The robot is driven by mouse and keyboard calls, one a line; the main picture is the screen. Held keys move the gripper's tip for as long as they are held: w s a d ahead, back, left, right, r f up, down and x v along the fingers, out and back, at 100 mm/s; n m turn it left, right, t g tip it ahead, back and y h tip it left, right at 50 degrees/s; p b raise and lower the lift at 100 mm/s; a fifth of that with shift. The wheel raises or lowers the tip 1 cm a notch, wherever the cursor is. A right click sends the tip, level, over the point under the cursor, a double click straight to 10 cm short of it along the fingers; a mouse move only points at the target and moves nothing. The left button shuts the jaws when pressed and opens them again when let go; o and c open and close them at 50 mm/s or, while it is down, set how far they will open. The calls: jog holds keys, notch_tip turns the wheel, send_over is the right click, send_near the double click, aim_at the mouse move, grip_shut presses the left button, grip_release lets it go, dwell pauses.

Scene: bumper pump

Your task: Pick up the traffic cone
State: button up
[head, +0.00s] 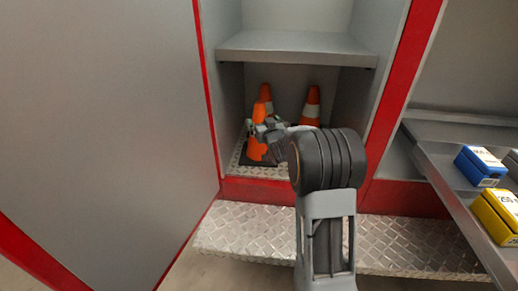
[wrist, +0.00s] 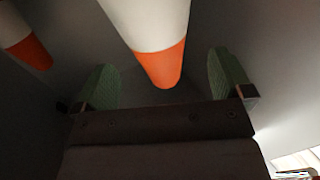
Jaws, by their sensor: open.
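Two orange traffic cones with white bands stand in the lower cupboard compartment. The left cone (head: 257,145) is on a dark base, and my gripper (head: 264,128) partly hides its middle in the head view. The right cone (head: 312,105) stands behind and to the right, its lower part hidden by my arm. In the wrist view one cone (wrist: 160,55) reaches between the two green fingers of my gripper (wrist: 164,84), with gaps on both sides. The other cone (wrist: 28,42) shows at the upper left. My gripper is open and holds nothing.
A grey shelf (head: 295,46) spans the compartment above the cones. A grey panel (head: 100,120) with red edging borders the left. A tread-plate step (head: 245,226) lies below. Blue (head: 481,166) and yellow (head: 497,214) boxes sit on a tray at the right.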

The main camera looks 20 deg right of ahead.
jog(key=shift+w+d+f+b, duration=0.1)
jog(key=shift+w+d+b, duration=0.1)
jog(key=shift+w, duration=1.1)
jog(key=shift+w+d+f+b, duration=0.1)
jog(key=shift+w+b, duration=0.1)
jog(key=shift+w, duration=1.1)
jog(key=shift+c, duration=0.2)
jog(key=c, duration=1.6)
jog(key=shift+r, duration=0.15)
jog(key=shift+c, duration=0.9)
jog(key=shift+r, duration=0.15)
